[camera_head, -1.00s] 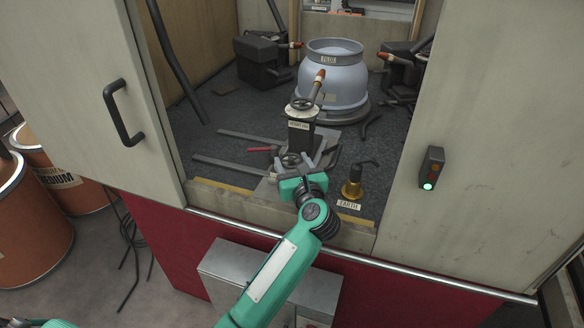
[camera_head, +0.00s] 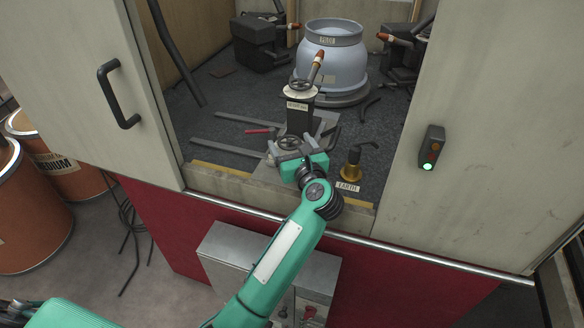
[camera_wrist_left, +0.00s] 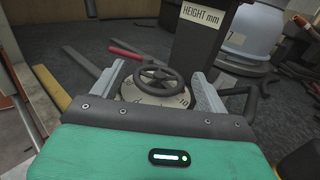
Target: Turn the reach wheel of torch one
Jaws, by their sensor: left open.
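The reach wheel is a small dark spoked handwheel (camera_head: 290,142) low at the front of the torch stand; in the left wrist view the wheel (camera_wrist_left: 158,78) sits over a pale dial with numbers. Behind it stands a dark post marked HEIGHT (camera_head: 299,118), with a second handwheel (camera_head: 299,86) on top and a torch with an orange tip (camera_head: 317,64). My left gripper (camera_head: 292,149) is open at the near side of the lower wheel. In the wrist view its fingers (camera_wrist_left: 158,76) lie on either side of the wheel; contact cannot be told.
A grey-blue cylinder (camera_head: 333,58) stands behind the post. A brass EARTH clamp (camera_head: 351,166) is to the right of my gripper. A red-handled tool (camera_head: 258,131) lies left of the wheel. Pale door panels (camera_head: 95,60) flank the opening; a metal rail (camera_head: 400,252) runs along its front.

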